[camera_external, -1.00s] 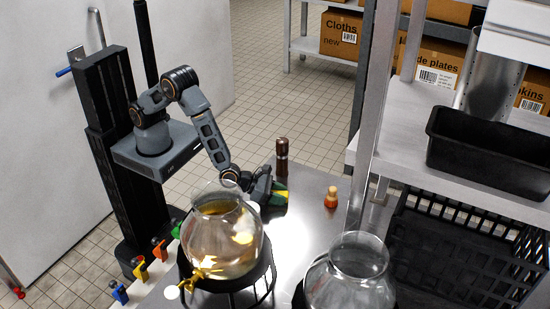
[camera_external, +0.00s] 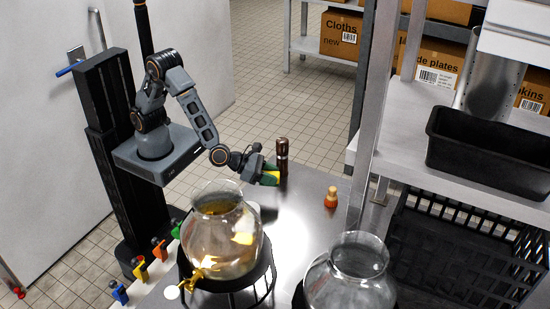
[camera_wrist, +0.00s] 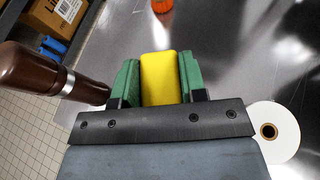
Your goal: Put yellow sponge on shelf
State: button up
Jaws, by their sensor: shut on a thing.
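The yellow sponge (camera_wrist: 160,78) is between the green fingers of my gripper (camera_wrist: 160,80) in the wrist view, which are shut on it from both sides.
The brown pepper mill (camera_external: 282,157) stands close to my gripper. An orange-capped bottle (camera_external: 331,198) is on the table. Two glass dispensers (camera_external: 222,240) stand in front. The black bin (camera_external: 480,145) takes up the shelf's right part; its left part is bare. A paper roll (camera_wrist: 275,132) lies nearby.

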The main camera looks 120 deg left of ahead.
jog(key=s+r+b, duration=0.1)
jog(key=s+r, duration=0.5)
jog(key=s, duration=0.4)
notch_tip(320, 180, down, 6)
jog(key=a+m+h, duration=0.1)
jog(key=a, duration=0.1)
jog(key=shift+s+f, duration=0.25)
jog(key=shift+s, duration=0.2)
jog(key=shift+b, duration=0.3)
